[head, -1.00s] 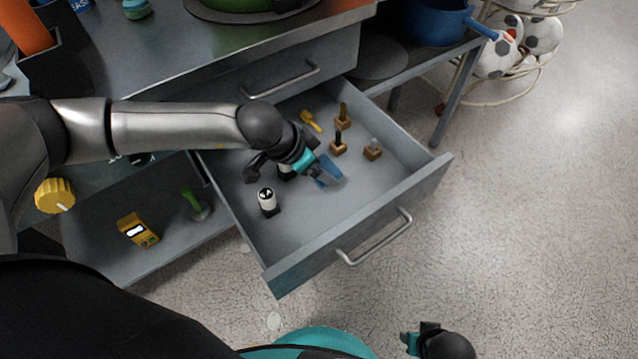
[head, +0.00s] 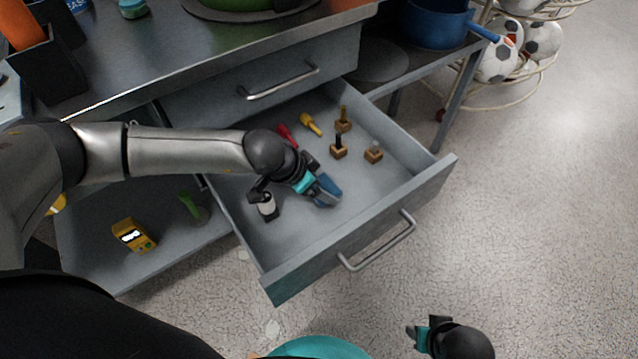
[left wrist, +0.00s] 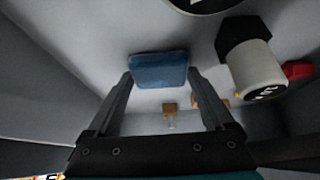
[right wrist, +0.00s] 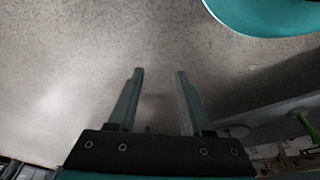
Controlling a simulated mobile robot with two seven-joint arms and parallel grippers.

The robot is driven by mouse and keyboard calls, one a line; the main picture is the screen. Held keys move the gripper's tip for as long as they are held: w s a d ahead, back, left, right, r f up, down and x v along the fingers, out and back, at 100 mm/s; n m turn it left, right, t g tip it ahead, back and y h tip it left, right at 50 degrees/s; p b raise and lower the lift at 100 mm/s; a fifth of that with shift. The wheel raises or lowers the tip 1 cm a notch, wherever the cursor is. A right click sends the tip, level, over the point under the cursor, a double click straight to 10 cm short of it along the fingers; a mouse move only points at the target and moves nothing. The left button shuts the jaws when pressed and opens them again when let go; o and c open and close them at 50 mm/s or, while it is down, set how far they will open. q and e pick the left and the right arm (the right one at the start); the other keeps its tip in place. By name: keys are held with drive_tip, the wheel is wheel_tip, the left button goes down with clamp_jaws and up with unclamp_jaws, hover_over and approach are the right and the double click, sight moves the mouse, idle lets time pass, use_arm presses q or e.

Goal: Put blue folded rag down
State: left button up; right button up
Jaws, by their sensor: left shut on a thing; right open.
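The blue folded rag (head: 327,187) is between the fingertips of my left gripper (head: 322,192), low inside the open grey drawer (head: 300,235). In the left wrist view the rag (left wrist: 158,70) spans the gap between both fingers (left wrist: 160,82), and the gripper is shut on it. I cannot tell whether the rag touches the drawer floor. My right gripper (head: 415,338) is outside the drawer, low in the head view. In the right wrist view its fingers (right wrist: 159,75) are apart with nothing between them.
A red item (head: 287,135), a yellow item (head: 311,124) and small wooden-based pieces (head: 338,148) lie toward the back. The drawer floor in front of and right of the rag is clear.

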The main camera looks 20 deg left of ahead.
use_arm(q)
drive_tip(key=shift+f, duration=0.1)
drive_tip(key=o, duration=0.9)
use_arm(e)
drive_tip(key=shift+w+r, duration=0.15)
drive_tip(key=shift+r, duration=0.1)
use_arm(q)
drive_tip(key=shift+r, duration=0.2)
drive_tip(key=shift+p+v, duration=2.25)
drive_tip(key=shift+v, duration=3.7)
use_arm(e)
drive_tip(key=s+d+f, duration=0.2)
drive_tip(key=s+f, duration=0.2)
drive_tip(key=f, duration=0.4)
drive_tip(key=shift+s+d+f+g, duration=0.25)
drive_tip(key=shift+s+d+g, duration=0.05)
drive_tip(key=shift+s+d, duration=0.1)
